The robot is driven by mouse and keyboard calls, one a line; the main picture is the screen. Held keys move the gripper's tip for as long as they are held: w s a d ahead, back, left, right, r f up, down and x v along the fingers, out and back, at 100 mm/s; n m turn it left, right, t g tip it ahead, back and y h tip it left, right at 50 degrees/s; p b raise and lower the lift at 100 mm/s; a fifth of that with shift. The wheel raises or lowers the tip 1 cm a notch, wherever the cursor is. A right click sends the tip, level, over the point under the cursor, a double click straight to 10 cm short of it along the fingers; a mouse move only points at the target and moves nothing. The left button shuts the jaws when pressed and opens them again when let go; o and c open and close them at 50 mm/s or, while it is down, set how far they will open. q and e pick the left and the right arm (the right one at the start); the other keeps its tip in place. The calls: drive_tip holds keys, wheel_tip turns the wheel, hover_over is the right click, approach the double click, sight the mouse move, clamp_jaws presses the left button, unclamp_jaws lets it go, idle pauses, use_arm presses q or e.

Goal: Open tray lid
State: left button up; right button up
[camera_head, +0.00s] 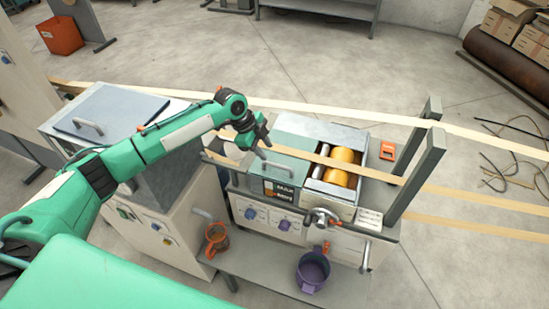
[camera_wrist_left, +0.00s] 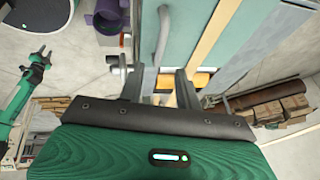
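The tray lid appears to be the teal cover (camera_head: 284,170) on the middle machine; it lies flat, next to an open bay with yellow rollers (camera_head: 341,168). A grey handle (camera_wrist_left: 162,35) runs along the teal surface in the left wrist view. My left gripper (camera_head: 257,142) is just above the back of this cover. Its two fingers (camera_wrist_left: 161,87) are apart, with the handle's end and a yellow roller showing between them; contact cannot be told. At the left of the wrist view is a small green arm, likely my right one, its gripper (camera_wrist_left: 42,57) too small to read.
Paper-coloured strips (camera_head: 330,110) run across behind and over the machine. Grey posts (camera_head: 416,170) stand at its right. A second machine with a grey handled lid (camera_head: 115,108) stands at left. A purple bucket (camera_head: 313,272) and an orange jug (camera_head: 217,238) sit on the lower shelf.

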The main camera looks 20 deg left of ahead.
sight(277, 165)
use_arm(q)
drive_tip(key=p+x, duration=0.2)
drive_tip(key=x, duration=0.5)
drive_tip(key=shift+d+f, duration=0.15)
drive_tip(key=shift+f, duration=0.15)
drive_tip(key=shift+c, duration=0.4)
clamp_jaws()
